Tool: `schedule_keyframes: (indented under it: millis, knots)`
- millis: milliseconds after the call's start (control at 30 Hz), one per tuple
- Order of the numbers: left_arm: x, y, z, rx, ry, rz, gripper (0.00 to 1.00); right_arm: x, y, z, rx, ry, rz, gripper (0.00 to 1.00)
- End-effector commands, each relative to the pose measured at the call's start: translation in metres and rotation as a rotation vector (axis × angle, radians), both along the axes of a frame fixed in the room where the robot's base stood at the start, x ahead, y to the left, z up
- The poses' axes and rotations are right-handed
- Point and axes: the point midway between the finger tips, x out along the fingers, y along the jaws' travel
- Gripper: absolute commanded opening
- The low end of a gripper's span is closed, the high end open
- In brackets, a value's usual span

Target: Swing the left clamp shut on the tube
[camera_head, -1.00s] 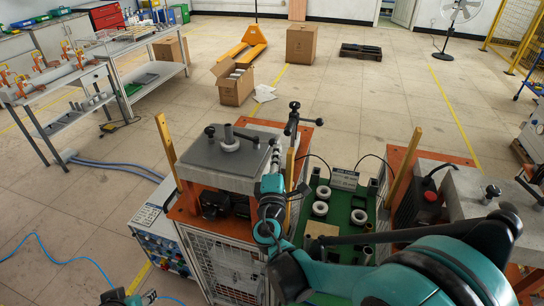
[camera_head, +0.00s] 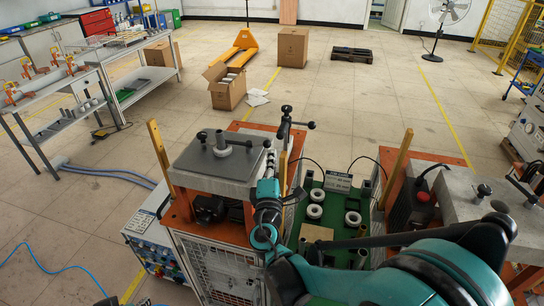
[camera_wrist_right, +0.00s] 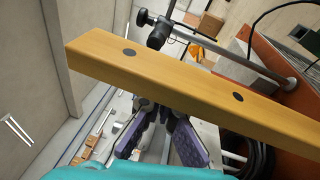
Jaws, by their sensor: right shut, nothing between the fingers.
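The left station has a grey plate (camera_head: 208,165) with an upright grey tube (camera_head: 221,140) in a pale ring. A black-knobbed lever (camera_head: 201,135) lies at the plate's left. A clamp with a black T-shaped handle (camera_head: 286,124) stands upright at its right rear and also shows in the wrist view (camera_wrist_right: 157,33). Which is the left clamp is unclear. My left gripper (camera_head: 108,301) barely shows at the bottom edge.
A green tray (camera_head: 330,215) with white rings lies to the right. A second station (camera_head: 455,205) has a red button.

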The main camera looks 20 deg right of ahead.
Motion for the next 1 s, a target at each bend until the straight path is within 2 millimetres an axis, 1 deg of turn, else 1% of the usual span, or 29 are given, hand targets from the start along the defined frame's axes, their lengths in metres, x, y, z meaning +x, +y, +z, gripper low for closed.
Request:
schedule_keyframes:
  millis: [300, 400, 500, 600, 700, 1000]
  knots:
    - [0.0, 0.0, 0.0, 0.0, 0.0, 0.0, 0.4, -0.058, 0.029, -0.009, 0.001, -0.001, 0.006, 0.0]
    - [0.0, 0.0, 0.0, 0.0, 0.0, 0.0, 0.4, -0.075, 0.036, -0.012, 0.001, 0.0, 0.004, 0.0]
    - [0.0, 0.0, 0.0, 0.0, 0.0, 0.0, 0.4, -0.088, 0.042, -0.013, 0.002, 0.0, 0.004, 0.0]
    - [0.0, 0.0, 0.0, 0.0, 0.0, 0.0, 0.4, -0.096, 0.045, -0.015, 0.0, 0.0, 0.002, 0.0]
    - [0.0, 0.0, 0.0, 0.0, 0.0, 0.0, 0.4, -0.1, 0.047, -0.015, 0.0, 0.0, 0.001, 0.0]
    - [0.0, 0.0, 0.0, 0.0, 0.0, 0.0, 0.4, -0.1, 0.046, -0.015, 0.0, 0.0, 0.0, 0.0]
